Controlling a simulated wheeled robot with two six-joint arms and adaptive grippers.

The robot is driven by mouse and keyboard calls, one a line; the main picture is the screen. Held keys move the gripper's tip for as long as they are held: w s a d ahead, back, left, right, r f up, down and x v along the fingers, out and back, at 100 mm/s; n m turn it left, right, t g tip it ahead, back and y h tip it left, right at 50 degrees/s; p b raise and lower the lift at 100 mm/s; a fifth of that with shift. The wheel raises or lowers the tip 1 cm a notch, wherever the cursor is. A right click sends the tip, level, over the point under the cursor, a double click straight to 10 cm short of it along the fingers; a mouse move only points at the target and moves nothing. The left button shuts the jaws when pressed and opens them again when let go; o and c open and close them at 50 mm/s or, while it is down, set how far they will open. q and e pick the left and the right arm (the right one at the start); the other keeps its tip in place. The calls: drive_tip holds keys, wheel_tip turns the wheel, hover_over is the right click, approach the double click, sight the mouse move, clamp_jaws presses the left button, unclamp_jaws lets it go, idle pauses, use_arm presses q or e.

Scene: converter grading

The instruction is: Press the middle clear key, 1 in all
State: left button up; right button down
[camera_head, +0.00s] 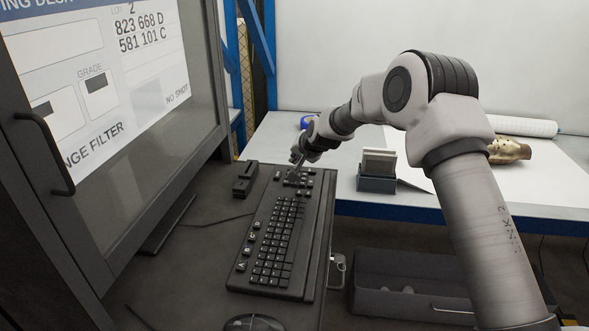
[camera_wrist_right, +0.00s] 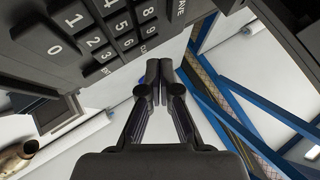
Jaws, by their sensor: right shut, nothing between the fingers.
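The black keyboard (camera_head: 285,235) lies on the dark desk, running away from me in the head view. I cannot pick out the middle clear key; small labels beside the digits are cut off or too small. My right gripper (camera_head: 296,172) is shut and empty, low over the keypad end of the keyboard. Its closed fingertips also show in the right wrist view (camera_wrist_right: 160,66), apart from the digit keys in the picture; I cannot tell whether they touch anything. My left gripper is out of view.
A large screen (camera_head: 110,80) in a dark cabinet stands at the left. A small black block (camera_head: 244,180) sits beside the keyboard, a mouse (camera_head: 254,322) in front. A grey bin (camera_head: 385,300) is below right.

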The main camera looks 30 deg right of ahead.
drive_tip(key=shift+f+b, duration=0.35)
drive_tip(key=shift+f, duration=0.1)
drive_tip(key=shift+f+b, duration=0.35)
idle(0.5)
drive_tip(key=shift+r, duration=0.1)
drive_tip(key=shift+r+p, duration=0.75)
drive_tip(key=shift+p, duration=0.1)
wheel_tip(320, 180, up, 5)
drive_tip(key=p, duration=0.5)
